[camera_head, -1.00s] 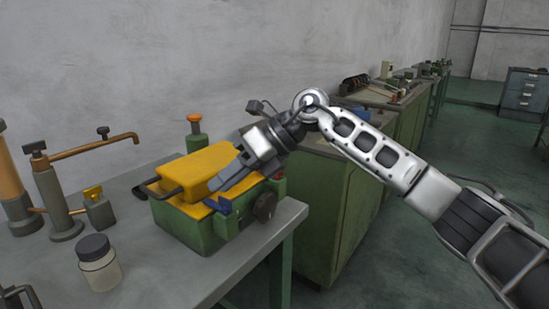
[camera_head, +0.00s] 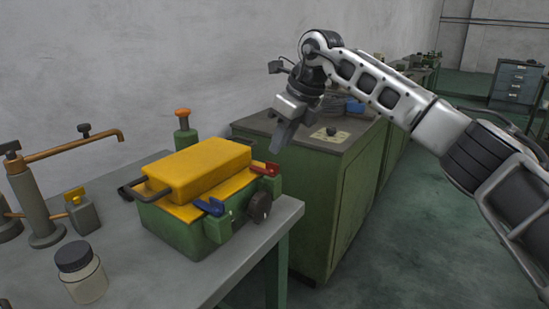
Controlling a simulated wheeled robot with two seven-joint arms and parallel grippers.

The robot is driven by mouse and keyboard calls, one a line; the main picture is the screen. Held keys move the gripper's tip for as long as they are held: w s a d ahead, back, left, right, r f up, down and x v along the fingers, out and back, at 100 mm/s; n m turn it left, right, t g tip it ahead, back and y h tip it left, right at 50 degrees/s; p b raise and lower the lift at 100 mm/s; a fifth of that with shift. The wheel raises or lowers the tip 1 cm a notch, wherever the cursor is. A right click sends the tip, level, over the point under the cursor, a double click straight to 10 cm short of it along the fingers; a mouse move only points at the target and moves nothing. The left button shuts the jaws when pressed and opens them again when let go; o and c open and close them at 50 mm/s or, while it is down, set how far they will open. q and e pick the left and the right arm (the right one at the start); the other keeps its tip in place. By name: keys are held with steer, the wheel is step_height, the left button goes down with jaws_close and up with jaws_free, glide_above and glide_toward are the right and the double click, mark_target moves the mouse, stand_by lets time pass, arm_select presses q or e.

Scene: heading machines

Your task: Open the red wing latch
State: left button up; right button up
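The red wing latch (camera_head: 265,169) is on the right end of a green box-shaped machine (camera_head: 180,232) with a yellow top (camera_head: 197,168). A blue wing latch (camera_head: 211,207) sits at the near corner of the same machine. My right gripper (camera_head: 279,146) is in the air above and slightly right of the red latch, pointing down, with a visible gap between them. Its fingers overlap from this side, so I cannot tell their opening. My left gripper is not in view.
The machine stands on a grey bench (camera_head: 130,285) with a dark round knob (camera_head: 260,206) at its right. A lidded jar (camera_head: 82,275), a bent copper pipe (camera_head: 75,146) and an orange-capped post (camera_head: 185,132) are nearby. A green cabinet (camera_head: 345,205) stands behind right.

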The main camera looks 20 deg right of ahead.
mark_target(273, 163)
steer(key=x, duration=0.5)
steer(key=shift+w+f, duration=0.15)
steer(key=shift+f, duration=0.15)
jaws_close()
